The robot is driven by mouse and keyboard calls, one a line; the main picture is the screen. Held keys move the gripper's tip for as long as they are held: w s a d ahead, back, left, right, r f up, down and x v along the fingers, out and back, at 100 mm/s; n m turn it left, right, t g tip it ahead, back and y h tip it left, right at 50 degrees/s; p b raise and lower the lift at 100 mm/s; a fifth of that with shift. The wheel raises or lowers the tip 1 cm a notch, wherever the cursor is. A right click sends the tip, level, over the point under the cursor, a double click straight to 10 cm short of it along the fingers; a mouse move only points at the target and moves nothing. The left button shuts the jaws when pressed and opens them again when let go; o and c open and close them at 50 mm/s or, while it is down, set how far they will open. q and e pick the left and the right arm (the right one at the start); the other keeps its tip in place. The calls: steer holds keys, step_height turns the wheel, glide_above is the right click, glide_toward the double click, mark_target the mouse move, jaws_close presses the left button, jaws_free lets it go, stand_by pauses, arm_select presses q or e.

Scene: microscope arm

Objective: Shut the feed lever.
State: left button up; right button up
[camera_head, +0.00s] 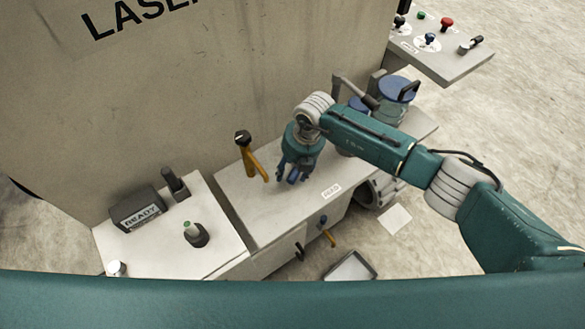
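A lever with a yellow-orange arm (257,165) and a black knob stands up from the back of the pale bench, against the big grey machine wall. A second, smaller yellow lever (329,239) sits low on the bench front, close to a small blue knob (323,220). A small label (331,191) lies on the bench top near its front edge; I cannot read it surely, so which lever is the feed lever is unclear. My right gripper (291,177) points down over the bench, just right of the upright lever and apart from it. Its fingers look parted and empty. My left gripper is out of view.
Blue-lidded jars (397,89) stand at the bench's right end, behind my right arm. A READY box (138,209) and a green-tipped button (195,233) sit on the left bench. A control panel (440,45) is at upper right. A tray (350,268) is below the bench.

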steer(key=shift+d, duration=0.1)
steer(key=v, duration=1.2)
steer(key=shift+s+f, duration=0.1)
